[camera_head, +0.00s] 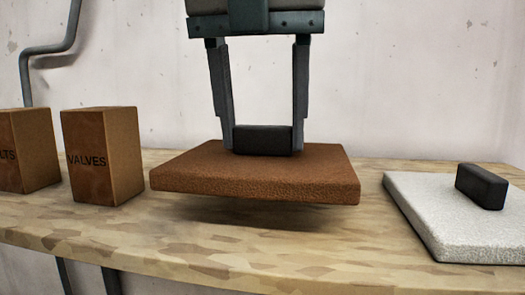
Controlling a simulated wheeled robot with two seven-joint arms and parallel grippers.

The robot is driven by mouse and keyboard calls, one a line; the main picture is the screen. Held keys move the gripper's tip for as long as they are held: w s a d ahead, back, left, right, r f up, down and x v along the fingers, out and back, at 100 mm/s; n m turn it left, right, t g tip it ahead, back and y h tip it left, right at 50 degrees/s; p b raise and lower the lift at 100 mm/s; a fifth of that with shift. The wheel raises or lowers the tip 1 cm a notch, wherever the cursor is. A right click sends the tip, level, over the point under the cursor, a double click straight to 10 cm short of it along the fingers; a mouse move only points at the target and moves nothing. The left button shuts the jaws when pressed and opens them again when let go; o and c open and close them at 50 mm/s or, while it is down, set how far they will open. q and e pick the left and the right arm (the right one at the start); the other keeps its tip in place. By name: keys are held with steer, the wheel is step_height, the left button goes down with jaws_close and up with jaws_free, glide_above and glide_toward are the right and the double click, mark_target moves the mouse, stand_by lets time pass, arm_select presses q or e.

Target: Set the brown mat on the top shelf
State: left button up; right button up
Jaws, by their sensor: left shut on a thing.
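The brown mat (255,180) is a flat, thick square slab with a dark block-shaped handle (262,139) on its top. My left gripper (263,140) comes down from above and is shut on this handle, one finger at each end. The mat hangs level a little above a patterned, camouflage-coloured shelf board (270,235), with a shadow under its front edge. I cannot tell from this view whether this board is the top shelf. My right gripper is not in view.
A box marked VALVES (102,157) stands left of the mat, with another box (28,150) beyond it. A white mat (425,215) with a black handle (481,186) lies on the right. A pale wall and a grey pipe (48,48) are behind.

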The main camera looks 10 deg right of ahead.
mark_target(263, 137)
arm_select(q)
steer(key=shift+d, duration=0.1)
steer(key=shift+f+p, duration=1)
steer(key=shift+f, duration=0.95)
steer(key=shift+f, duration=0.25)
steer(key=o, duration=1.1)
steer(key=shift+r, duration=0.1)
steer(key=shift+r, duration=0.1)
